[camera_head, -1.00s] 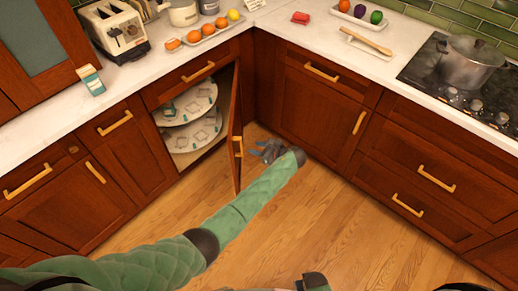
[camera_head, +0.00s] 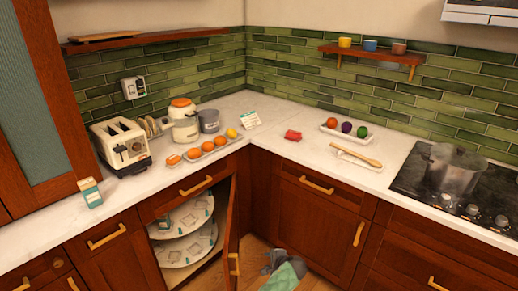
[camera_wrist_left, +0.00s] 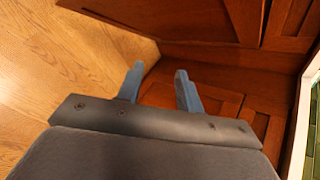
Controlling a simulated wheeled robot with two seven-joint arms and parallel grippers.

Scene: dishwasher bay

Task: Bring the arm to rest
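My left gripper (camera_head: 272,259) shows at the bottom of the head view, just right of the open corner cabinet door (camera_head: 231,240), with a strip of floor seen between them. In the left wrist view its two blue-grey fingers (camera_wrist_left: 160,82) stand apart with nothing between them, so it is open and empty. Behind the fingers are dark red wood cabinet fronts (camera_wrist_left: 215,100). Only a short piece of my green left forearm shows in the head view. My right gripper is not in view.
The open cabinet holds two round shelves (camera_head: 180,248). A pot (camera_head: 453,168) stands on the stove at right. Wood floor (camera_wrist_left: 70,60) is clear.

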